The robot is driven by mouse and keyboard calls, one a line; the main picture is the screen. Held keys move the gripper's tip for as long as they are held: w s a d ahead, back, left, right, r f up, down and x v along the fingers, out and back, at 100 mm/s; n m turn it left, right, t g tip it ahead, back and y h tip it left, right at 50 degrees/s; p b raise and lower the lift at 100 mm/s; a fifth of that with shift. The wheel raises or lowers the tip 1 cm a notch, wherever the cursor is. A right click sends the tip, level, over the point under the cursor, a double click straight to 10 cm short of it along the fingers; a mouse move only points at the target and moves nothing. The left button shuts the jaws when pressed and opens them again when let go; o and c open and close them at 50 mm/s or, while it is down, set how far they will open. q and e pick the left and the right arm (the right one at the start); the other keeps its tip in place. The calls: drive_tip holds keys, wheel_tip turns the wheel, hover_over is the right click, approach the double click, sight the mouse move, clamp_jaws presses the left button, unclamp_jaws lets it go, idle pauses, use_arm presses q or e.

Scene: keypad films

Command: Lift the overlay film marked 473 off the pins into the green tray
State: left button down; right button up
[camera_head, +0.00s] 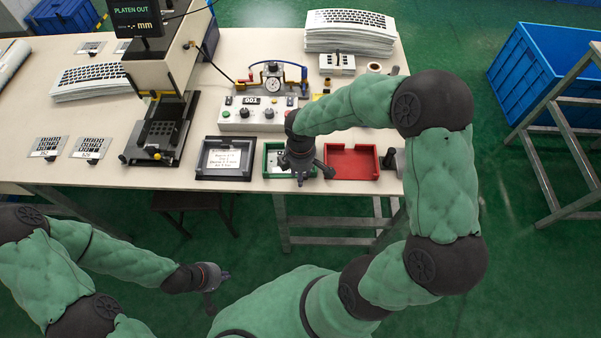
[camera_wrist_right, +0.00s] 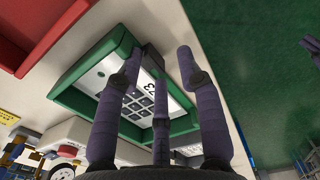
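The green tray (camera_head: 266,172) stands at the table's front edge, and its wall shows in the wrist view (camera_wrist_right: 72,97). A pale film (camera_wrist_right: 120,88) with dark key squares lies inside it. Its number is partly hidden by my fingers; the last digits look like 73. My right gripper (camera_head: 304,172) is over the tray, its fingers spread and empty above the film, also in the wrist view (camera_wrist_right: 160,78). The press's dark platen (camera_head: 160,132) shows no pale film on it; its pins are too small to make out. My left gripper (camera_head: 217,288) is open and empty, off the table's front.
Two loose films (camera_head: 46,147) (camera_head: 90,149) lie at left. A blue crate (camera_head: 540,70) is beyond the table.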

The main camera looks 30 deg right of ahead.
wheel_tip(320, 180, up, 12)
idle(0.5)
drive_tip(key=shift+f, duration=0.15)
